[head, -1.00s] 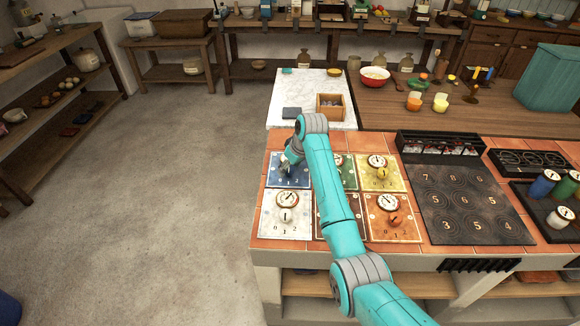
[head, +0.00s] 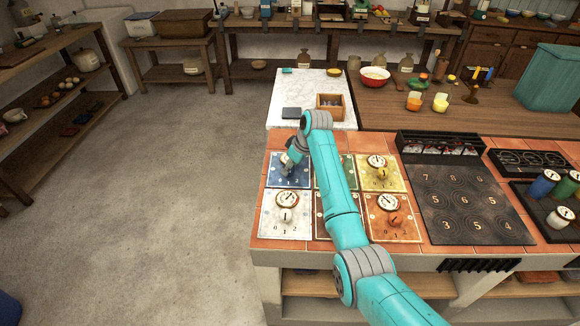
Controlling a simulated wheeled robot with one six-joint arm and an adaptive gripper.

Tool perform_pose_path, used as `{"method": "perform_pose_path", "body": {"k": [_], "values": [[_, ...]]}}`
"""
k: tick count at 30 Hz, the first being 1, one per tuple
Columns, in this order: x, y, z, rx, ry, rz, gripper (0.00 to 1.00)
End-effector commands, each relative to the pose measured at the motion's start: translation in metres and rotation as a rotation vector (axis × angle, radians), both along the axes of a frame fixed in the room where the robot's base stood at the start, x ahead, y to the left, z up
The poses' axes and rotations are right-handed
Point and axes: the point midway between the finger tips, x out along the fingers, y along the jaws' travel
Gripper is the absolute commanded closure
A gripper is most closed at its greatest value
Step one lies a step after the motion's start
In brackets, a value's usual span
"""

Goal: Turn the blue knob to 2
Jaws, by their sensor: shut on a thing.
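The blue panel (head: 277,180) with printed numbers lies at the back left of a group of coloured knob panels on the tiled counter. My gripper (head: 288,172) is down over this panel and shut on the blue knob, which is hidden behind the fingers. The knob's pointer direction cannot be made out. The numbers 1 and 2 show faintly at the panel's front edge.
A white panel (head: 270,225) is in front, a green panel (head: 348,185) and a yellow panel (head: 394,184) to the right, an orange one (head: 408,236) at front right. A black numbered plate (head: 455,235) lies further right. A wooden box (head: 331,113) stands on the marble slab behind.

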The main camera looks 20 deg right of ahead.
Motion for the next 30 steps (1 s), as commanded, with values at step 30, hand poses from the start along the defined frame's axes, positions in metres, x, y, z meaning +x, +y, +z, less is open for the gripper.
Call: {"method": "perform_pose_path", "body": {"k": [30], "values": [[0.0021, -0.0016, -0.0002, 0.0, 0.001, 0.562, 0.96]]}}
